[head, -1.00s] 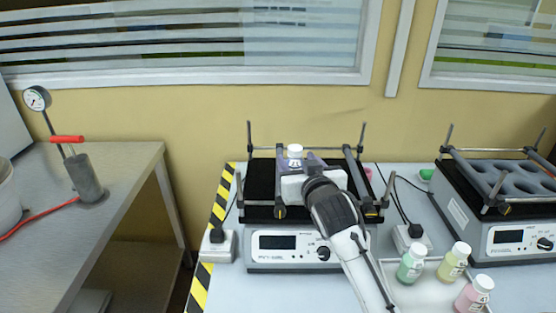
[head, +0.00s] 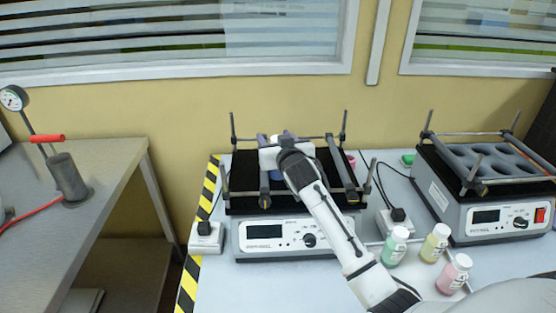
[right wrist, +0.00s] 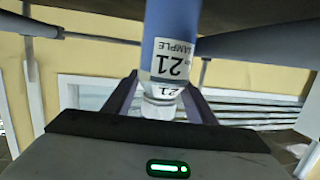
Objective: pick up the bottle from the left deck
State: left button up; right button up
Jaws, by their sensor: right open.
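A blue bottle (right wrist: 172,30) with a white "SAMPLE 21" label and a white cap (right wrist: 160,108) stands at the left shaker deck (head: 240,195). In the head view, my right gripper (head: 278,146) is over the deck and mostly hides the bottle. In the right wrist view, the open fingers of my right gripper (right wrist: 162,100) lie on either side of the bottle's cap and neck. I cannot tell whether they touch it. My left gripper is not in view.
Green (head: 395,245), yellow (head: 435,243) and pink (head: 454,274) bottles stand in a tray at front right. A second shaker (head: 485,190) stands at the right. Clamp bars (head: 340,172) frame the left deck. A grey bench (head: 100,170) with a gauge pump is at the left.

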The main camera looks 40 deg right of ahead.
jog(key=shift+r, duration=0.1)
jog(key=c, duration=1.2)
jog(key=shift+c, duration=0.2)
